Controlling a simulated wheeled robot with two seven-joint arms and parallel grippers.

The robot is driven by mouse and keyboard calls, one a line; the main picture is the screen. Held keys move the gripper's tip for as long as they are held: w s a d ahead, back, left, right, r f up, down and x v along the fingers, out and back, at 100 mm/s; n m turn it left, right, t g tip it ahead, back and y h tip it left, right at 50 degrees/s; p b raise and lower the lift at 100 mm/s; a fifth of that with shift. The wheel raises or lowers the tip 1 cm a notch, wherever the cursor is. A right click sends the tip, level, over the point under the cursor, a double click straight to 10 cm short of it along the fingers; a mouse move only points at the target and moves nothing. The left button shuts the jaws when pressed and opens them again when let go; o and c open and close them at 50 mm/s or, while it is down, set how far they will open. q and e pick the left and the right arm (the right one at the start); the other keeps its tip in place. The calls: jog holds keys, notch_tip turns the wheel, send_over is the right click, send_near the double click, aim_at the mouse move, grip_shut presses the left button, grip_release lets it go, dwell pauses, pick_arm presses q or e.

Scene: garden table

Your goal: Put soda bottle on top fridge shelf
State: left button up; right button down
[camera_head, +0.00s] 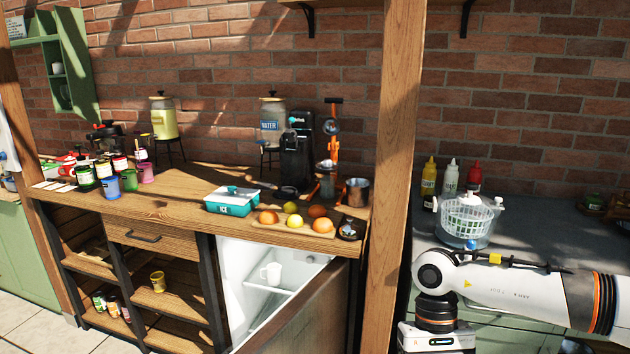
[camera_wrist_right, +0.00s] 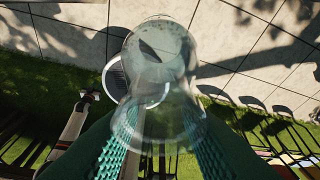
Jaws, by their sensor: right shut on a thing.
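A clear, see-through bottle (camera_wrist_right: 165,60) fills the middle of the right wrist view; I cannot make out a label on it. My right gripper (camera_wrist_right: 158,122) is shut on it, one teal ribbed finger pad on each side. In the head view, my right arm crosses the lower right, but its gripper and the bottle do not show. The small fridge (camera_head: 236,265) under the wooden counter stands open. My left gripper is not in view.
A wooden post (camera_head: 393,180) stands between the fridge and my right arm. The counter above holds a teal ice box (camera_head: 232,201), fruit on a board (camera_head: 290,226) and a coffee machine (camera_head: 295,160). Beneath the bottle, the wrist view shows paving (camera_wrist_right: 240,50) and grass.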

jog(key=shift+d, duration=0.1)
jog(key=shift+s+f, duration=0.15)
jog(key=shift+s, duration=0.15)
jog(key=s+f, duration=0.2)
jog(key=s, duration=0.5)
jog(key=shift+s+f, duration=0.15)
jog(key=shift+f, duration=0.25)
